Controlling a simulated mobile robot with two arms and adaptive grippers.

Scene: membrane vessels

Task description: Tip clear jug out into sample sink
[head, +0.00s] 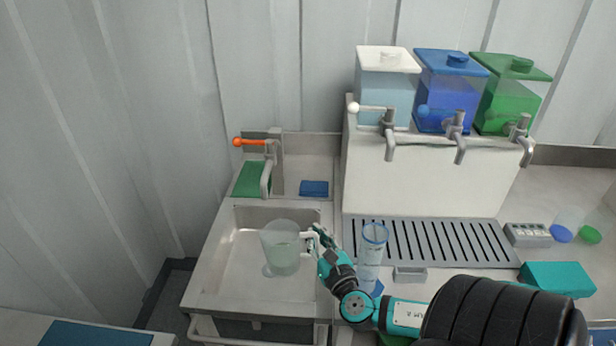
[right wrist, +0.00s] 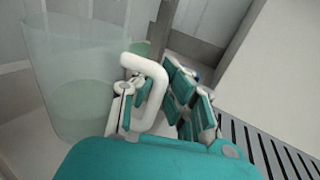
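The clear jug (head: 281,250) is over the sample sink (head: 237,275), close to upright. It holds some pale, faintly greenish liquid; the jug also shows at the left of the right wrist view (right wrist: 80,75). I cannot tell how far its base is from the basin floor. My right gripper (head: 318,240) is at the jug's right side, with its fingers around the white handle (right wrist: 155,95). In the right wrist view its fingers (right wrist: 155,105) lie on both sides of the handle. My left gripper is not in view.
A tall clear cylinder (head: 372,245) stands just right of my right gripper, by the slotted drain grate (head: 430,240). A tap with an orange knob (head: 238,142) stands behind the sink. White, blue and green tanks (head: 452,95) with taps stand at the back right.

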